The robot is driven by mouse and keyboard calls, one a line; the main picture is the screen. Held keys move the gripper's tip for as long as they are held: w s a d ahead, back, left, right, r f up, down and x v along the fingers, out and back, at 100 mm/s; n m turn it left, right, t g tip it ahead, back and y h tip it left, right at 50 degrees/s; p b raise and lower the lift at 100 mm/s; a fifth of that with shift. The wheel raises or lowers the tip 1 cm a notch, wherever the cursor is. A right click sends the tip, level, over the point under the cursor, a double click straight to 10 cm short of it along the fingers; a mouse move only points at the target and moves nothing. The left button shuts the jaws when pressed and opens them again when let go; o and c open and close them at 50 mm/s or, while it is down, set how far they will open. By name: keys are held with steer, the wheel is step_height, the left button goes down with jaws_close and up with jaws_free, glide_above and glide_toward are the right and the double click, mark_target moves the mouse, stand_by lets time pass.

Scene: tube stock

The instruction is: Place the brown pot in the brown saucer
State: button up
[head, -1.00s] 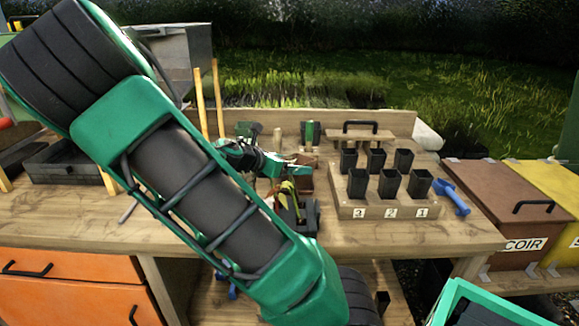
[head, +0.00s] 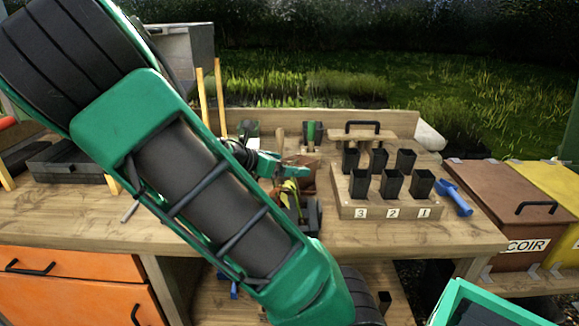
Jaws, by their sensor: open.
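My gripper (head: 295,172) is above the middle of the workbench, at the end of my green and black arm. It is open, but its fingertips are small and partly hidden. A reddish-brown thing (head: 309,177) shows just behind and beside the fingers, partly covered by them. I cannot tell whether it is the brown pot or the brown saucer, nor whether the gripper touches it. No other pot or saucer of that colour can be made out clearly; my arm hides part of the bench.
A wooden rack (head: 349,211) numbered 3, 2, 1 holds several black square pots. A blue scoop (head: 456,198) lies right of it. A handled wooden board (head: 350,136) is behind. A black tool-like item (head: 313,213) stands near the gripper. The bench front right is clear.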

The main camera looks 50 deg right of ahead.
steer(key=v, duration=0.8)
steer(key=shift+a, duration=0.25)
steer(key=shift+r, duration=0.15)
